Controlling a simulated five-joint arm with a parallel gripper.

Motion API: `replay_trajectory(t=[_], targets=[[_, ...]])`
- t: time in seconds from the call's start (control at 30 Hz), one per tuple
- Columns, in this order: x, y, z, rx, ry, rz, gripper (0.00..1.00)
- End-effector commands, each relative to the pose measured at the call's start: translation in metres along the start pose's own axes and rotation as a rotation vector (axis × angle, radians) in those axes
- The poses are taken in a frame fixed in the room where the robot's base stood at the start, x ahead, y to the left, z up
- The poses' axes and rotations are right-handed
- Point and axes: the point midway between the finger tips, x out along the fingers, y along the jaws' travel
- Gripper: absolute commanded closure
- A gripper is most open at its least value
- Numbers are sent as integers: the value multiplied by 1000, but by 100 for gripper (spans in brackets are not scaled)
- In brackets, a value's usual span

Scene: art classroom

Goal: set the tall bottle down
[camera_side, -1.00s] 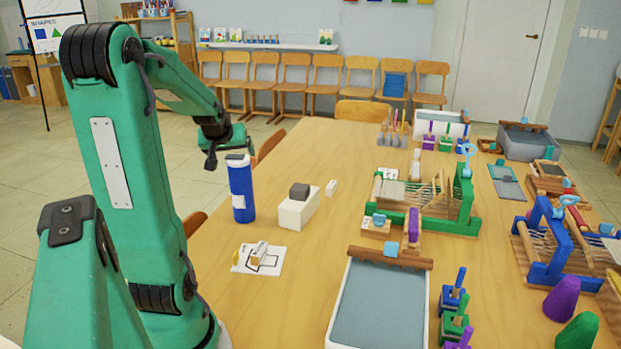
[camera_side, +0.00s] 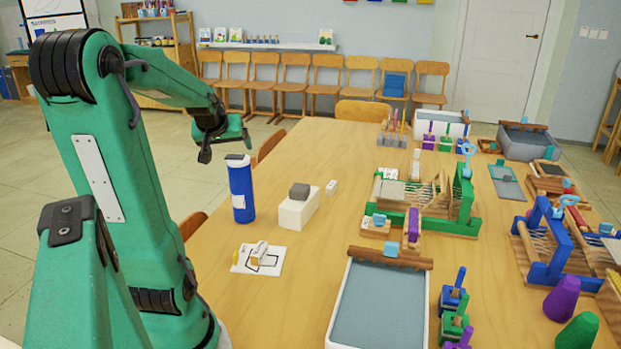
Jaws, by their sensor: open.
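The tall bottle (camera_side: 241,190) is blue with a white label and a dark and white top. It stands upright on the wooden table (camera_side: 270,212) near the table's left edge. My gripper (camera_side: 205,156) is open and empty. It is above and to the left of the bottle in the picture, apart from it. Nothing hides the bottle.
A white card (camera_side: 258,260) with small pieces lies in front. A green loom (camera_side: 440,205) and a grey-filled tray (camera_side: 378,305) are further right.

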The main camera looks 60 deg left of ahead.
Motion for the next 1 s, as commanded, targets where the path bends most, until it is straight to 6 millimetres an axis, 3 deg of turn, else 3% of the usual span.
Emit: replay_trajectory(t=[0.27,0.47,0.8,1.0], targets=[[-3,8,3,17,-6,12,16],[-18,41,20,101,-33,70,16],[-75,122,89,381,-119,247,16],[-114,150,138,562,-167,352,16]])
